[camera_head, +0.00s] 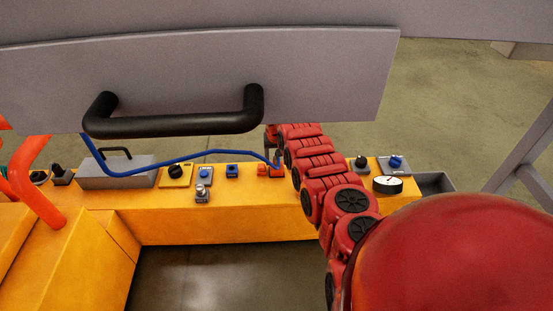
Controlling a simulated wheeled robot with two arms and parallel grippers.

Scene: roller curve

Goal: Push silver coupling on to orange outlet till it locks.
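An orange outlet (264,170) sits on top of the yellow bench, right of the middle of the picture. A blue hose (190,157) runs from the left and ends beside this outlet. A small dark or silvery piece at the hose's end, probably the silver coupling (278,160), stands at the outlet; I cannot tell whether it is seated. My red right arm reaches up from the bottom right. Its far end, with the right gripper (272,136), is just above and behind the outlet, mostly hidden and too small to read its fingers. My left gripper is out of view.
A grey panel with a black handle (174,123) hangs across the upper part. The yellow bench (210,226) carries a grey box (115,172), several knobs and buttons, and a round gauge (387,184). Thick orange tubes (38,180) stand at left.

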